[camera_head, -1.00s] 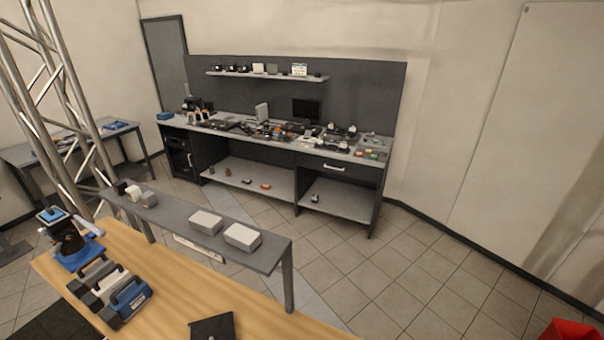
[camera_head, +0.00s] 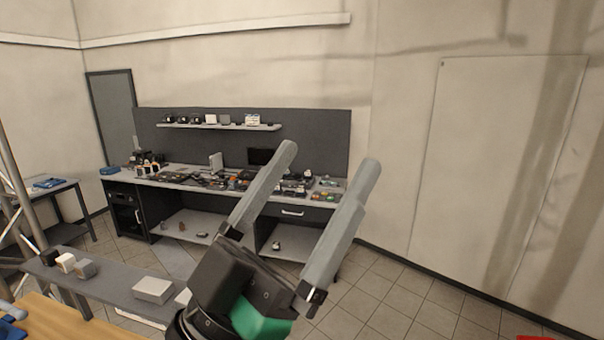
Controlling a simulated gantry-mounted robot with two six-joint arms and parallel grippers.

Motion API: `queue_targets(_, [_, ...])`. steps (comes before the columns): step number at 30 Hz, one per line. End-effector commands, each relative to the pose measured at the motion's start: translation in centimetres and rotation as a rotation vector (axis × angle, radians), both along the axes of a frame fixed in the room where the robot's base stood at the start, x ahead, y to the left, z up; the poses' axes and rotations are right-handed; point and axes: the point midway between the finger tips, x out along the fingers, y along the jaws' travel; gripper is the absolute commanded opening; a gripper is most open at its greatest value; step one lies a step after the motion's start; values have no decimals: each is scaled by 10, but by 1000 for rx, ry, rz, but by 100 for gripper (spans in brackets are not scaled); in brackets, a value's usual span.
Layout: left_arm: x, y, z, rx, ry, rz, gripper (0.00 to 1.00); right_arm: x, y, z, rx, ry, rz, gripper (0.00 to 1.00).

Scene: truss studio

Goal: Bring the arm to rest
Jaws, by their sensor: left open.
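My left gripper (camera_head: 322,160) is in the lower middle of the head view, pointing up and to the right. Its two long grey fingers stand apart with nothing between them. The black gripper body with a green part shows below the fingers, and the rest of the arm is out of the picture. The gripper appears raised in front of the far workbench and covers part of it.
A grey raised shelf (camera_head: 110,287) with white boxes (camera_head: 153,290) stands over a wooden table (camera_head: 50,318) at the lower left. A cluttered workbench (camera_head: 170,178) stands against the back wall. Tiled floor (camera_head: 385,300) lies clear at the right. A red object (camera_head: 535,338) shows at the bottom edge.

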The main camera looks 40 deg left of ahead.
Motion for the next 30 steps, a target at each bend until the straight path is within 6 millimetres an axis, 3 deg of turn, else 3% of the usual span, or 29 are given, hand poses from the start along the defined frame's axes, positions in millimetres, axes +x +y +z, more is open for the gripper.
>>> queue_targets(3, [-18, -5, 18, 1, -62, -13, 100, 0, 0, 0, 0, 0, 0, 100])
queue_targets(11, [-18, -5, 20, 0, -62, -12, 100, 0, 0, 2, 0, 0, 0, 100])
queue_targets(19, [-18, -5, 81, 0, -60, -12, 100, 0, 0, 63, 0, -1, 0, 100])
queue_targets(30, [-17, -5, 74, 0, -59, -12, 100, 0, 0, 57, 0, 0, 0, 100])
